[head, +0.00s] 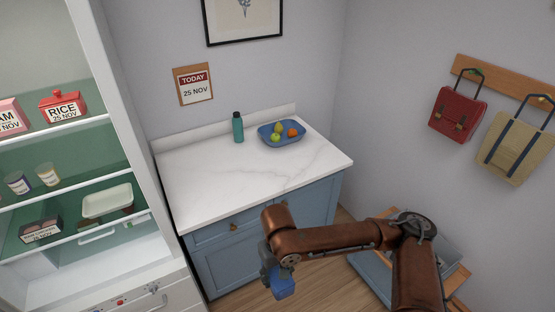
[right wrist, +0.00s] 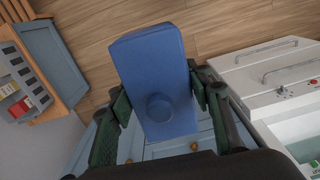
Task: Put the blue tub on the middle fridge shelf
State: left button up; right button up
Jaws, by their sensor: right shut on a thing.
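My right gripper (head: 272,270) is shut on the blue tub (head: 283,286) and holds it in front of the blue cabinet, below the worktop. In the right wrist view the blue tub (right wrist: 152,68), with a round knob on its near face, sits between the two fingers of the right gripper (right wrist: 157,100). The open fridge stands at the left of the head view, well apart from the tub. Its middle visible shelf (head: 95,183) holds two small cups (head: 48,174) and has bare room to their right. My left gripper is not in view.
The upper shelf holds a red RICE tub (head: 62,107) and a pink box (head: 12,117). The lower shelf holds an egg box (head: 40,232) and a white tray (head: 107,202). The worktop (head: 225,180) carries a green bottle (head: 238,128) and a fruit bowl (head: 268,139).

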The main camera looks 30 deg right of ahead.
aim_at(88, 170)
jog(key=z, duration=1.2)
jog(key=i, duration=2.2)
jog(key=z, duration=0.15)
